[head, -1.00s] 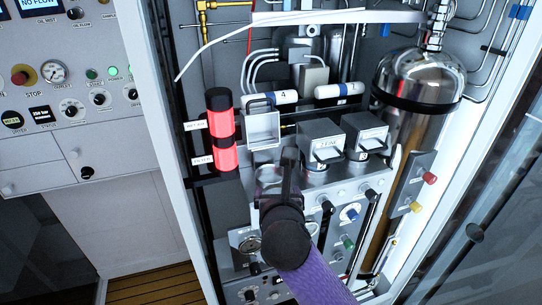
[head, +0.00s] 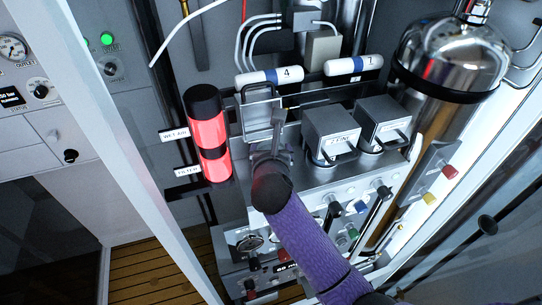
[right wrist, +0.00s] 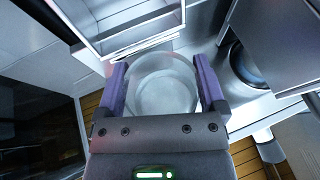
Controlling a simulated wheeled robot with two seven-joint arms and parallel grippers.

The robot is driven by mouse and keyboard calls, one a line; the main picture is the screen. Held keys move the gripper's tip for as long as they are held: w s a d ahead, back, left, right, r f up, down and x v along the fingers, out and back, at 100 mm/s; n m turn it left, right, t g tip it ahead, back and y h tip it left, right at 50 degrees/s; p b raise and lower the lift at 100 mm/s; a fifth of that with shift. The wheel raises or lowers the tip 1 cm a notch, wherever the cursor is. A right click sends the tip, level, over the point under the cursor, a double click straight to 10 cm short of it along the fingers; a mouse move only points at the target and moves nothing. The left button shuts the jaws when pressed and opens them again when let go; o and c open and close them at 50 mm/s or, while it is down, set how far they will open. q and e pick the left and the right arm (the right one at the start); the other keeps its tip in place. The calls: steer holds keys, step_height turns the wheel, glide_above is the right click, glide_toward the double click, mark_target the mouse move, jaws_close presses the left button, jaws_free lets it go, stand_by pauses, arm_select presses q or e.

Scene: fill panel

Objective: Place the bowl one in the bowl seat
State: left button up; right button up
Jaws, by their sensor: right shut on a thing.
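My right gripper (head: 272,148) is just below a raised, open-fronted metal box (head: 262,115) at the left end of a row of housings. In the right wrist view its purple fingers (right wrist: 162,88) are shut on a clear round bowl (right wrist: 162,95), one finger on each side. The bowl looks empty. The box's open frame (right wrist: 130,28) is close beyond the bowl in that view. The bowl seat cannot be made out; the bowl, gripper and arm cover the area under the box. My left gripper is not in view.
Two closed housings (head: 331,132) (head: 382,122) stand right of the box, with round parts beneath. A red-lit filter column (head: 208,135) stands to the left. Knobs line the panel front (head: 345,205). A steel tank (head: 450,60) is at the upper right.

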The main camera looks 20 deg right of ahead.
steer(key=shift+w+f, duration=0.1)
steer(key=shift+f, duration=0.5)
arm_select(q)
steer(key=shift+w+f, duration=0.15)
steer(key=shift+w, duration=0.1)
arm_select(e)
steer(key=o, duration=1)
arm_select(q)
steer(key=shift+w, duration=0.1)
arm_select(e)
steer(key=shift+s+a+r, duration=0.1)
steer(key=shift+s+r, duration=0.1)
steer(key=shift+s, duration=0.05)
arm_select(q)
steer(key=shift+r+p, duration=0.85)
arm_select(e)
steer(key=v, duration=1.1)
steer(key=shift+s, duration=0.3)
